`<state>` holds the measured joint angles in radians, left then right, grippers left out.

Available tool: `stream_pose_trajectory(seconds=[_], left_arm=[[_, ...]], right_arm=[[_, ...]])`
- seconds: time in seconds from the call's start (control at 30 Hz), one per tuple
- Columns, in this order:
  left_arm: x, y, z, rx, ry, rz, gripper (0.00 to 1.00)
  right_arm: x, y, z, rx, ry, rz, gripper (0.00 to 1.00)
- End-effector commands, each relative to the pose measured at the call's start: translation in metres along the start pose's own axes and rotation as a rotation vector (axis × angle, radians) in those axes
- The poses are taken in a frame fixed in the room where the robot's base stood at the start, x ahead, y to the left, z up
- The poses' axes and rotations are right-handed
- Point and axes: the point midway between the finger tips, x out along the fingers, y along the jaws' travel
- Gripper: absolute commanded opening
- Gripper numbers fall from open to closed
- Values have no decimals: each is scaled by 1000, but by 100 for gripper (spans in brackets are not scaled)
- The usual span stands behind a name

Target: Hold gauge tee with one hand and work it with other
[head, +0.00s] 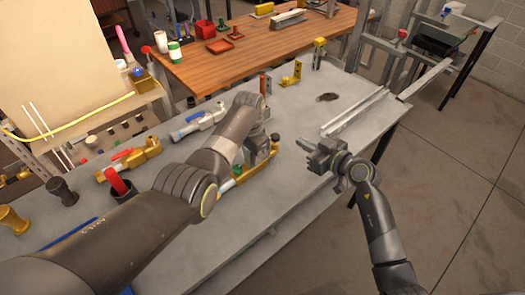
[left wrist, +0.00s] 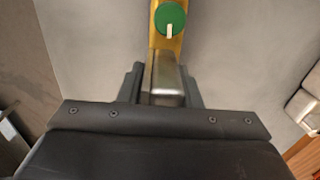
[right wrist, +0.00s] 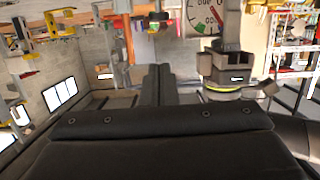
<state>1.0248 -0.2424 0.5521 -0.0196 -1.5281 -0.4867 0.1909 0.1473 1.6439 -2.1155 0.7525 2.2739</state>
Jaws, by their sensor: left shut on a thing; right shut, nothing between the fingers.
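The gauge tee (head: 251,172) is a brass piece with a green part, partly hidden behind my left arm in the head view. My left gripper (head: 262,150) is shut on it above the grey table. In the left wrist view a steel block (left wrist: 167,78) of it sits between the fingers, with a round green knob (left wrist: 170,18) with a white mark beyond. In the right wrist view its dial (right wrist: 205,14) with a red needle shows at the top edge, beside my left gripper (right wrist: 225,62). My right gripper (head: 306,147) is shut and empty, to the right of the tee and apart from it.
On the grey table (head: 290,205) lie a red-handled brass valve (head: 130,160), a grey valve tool (head: 199,121) and a metal rail (head: 352,112). Brass brackets (head: 292,76) stand at the back. A wooden table (head: 270,52) stands behind. Table space near the right gripper is clear.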

Motion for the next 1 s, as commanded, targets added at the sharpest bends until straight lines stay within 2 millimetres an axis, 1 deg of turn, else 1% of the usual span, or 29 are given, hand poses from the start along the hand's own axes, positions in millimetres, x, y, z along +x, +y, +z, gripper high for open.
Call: stream_pose_trajectory(seconds=[0.7, 0.9, 1.0], left_arm=[[-1, -1, 0, 0, 1, -2, 0], [-1, -1, 0, 0, 1, -2, 0], [-1, -1, 0, 0, 1, -2, 0]], right_arm=[[0, 0, 0, 0, 0, 0, 0], [-6, -1, -20, -3, -2, 0, 0], [-7, -2, -23, -1, -4, 0, 0]])
